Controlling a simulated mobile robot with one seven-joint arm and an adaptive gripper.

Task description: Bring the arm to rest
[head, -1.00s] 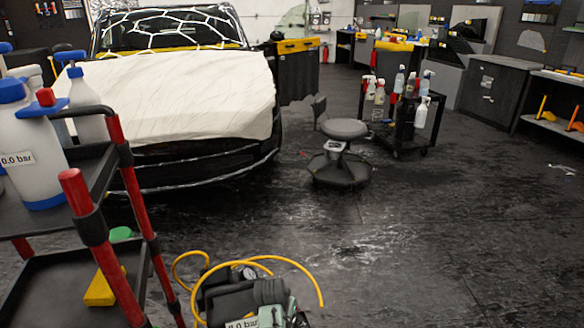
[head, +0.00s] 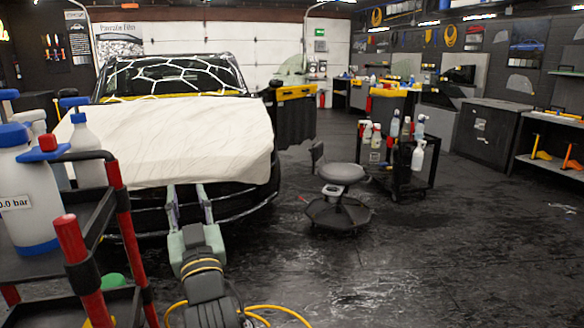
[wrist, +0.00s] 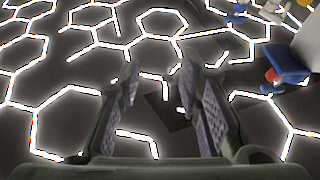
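My gripper (head: 186,190) shows in the head view at lower centre, raised in front of the car's front end. Its two fingers are spread apart with nothing between them. In the wrist view my gripper (wrist: 160,92) also shows its two fingers apart and empty. Beyond them is a dark surface with bright hexagonal light reflections. My arm rises from the bottom edge of the head view, with a yellow hose (head: 272,312) beside it.
A black cart (head: 85,215) with red posts and spray bottles stands close at left. The car (head: 165,135) has a white cover over its hood. A stool (head: 340,190) and a bottle trolley (head: 395,170) stand to the right. The floor at lower right is clear.

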